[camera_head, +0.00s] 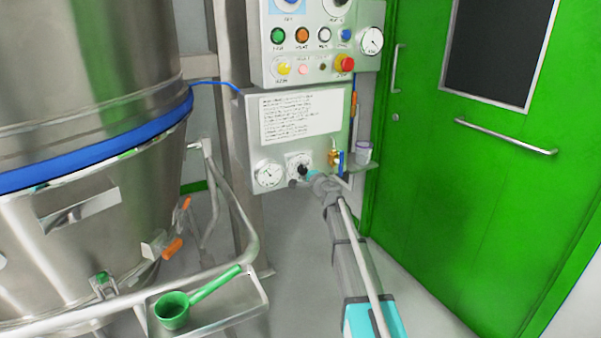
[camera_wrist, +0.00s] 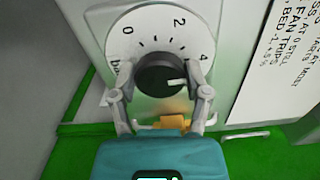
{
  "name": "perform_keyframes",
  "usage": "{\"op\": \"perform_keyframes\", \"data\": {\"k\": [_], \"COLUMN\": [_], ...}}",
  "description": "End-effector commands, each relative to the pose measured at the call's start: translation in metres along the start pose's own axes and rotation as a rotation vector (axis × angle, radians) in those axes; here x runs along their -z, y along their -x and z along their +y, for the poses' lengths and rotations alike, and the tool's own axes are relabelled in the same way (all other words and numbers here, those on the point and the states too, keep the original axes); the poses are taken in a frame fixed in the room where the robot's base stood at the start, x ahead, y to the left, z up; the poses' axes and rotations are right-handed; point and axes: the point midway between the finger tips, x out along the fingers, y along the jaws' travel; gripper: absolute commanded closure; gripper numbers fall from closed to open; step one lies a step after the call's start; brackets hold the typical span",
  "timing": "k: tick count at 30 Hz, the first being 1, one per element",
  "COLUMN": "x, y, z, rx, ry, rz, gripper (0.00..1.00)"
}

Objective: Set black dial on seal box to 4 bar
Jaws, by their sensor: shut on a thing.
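The black dial (camera_wrist: 158,72) sits on a round white scale plate (camera_wrist: 150,28) marked 0, 2 and 4 in the wrist view. Its white pointer line points right and slightly down, near the 4 side of the scale. My gripper (camera_wrist: 162,80) is shut on the dial, with one finger on each side of the knob. In the head view the black dial (camera_head: 302,170) is on the lower front of the grey seal box (camera_head: 245,135), right of a gauge (camera_head: 268,174). My gripper (camera_head: 306,181) is against it, partly hiding it.
A control panel (camera_head: 262,50) with buttons is above the seal box. A brass valve with a blue handle (camera_head: 341,162) is right of the dial. A steel vessel (camera_head: 90,90) and a tray with a green scoop (camera_head: 173,310) are left. A green door (camera_head: 470,180) is right.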

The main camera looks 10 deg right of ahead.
Motion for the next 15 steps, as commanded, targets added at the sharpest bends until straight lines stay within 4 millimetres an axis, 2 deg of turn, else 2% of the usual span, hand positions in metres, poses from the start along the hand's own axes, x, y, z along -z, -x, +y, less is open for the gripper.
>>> {"op": "perform_keyframes", "data": {"k": [15], "x": [-0.0028], "y": [0.0018], "z": [0.0009], "rx": [-0.002], "ry": [-0.056], "rz": [-0.007], "gripper": [0.86]}}
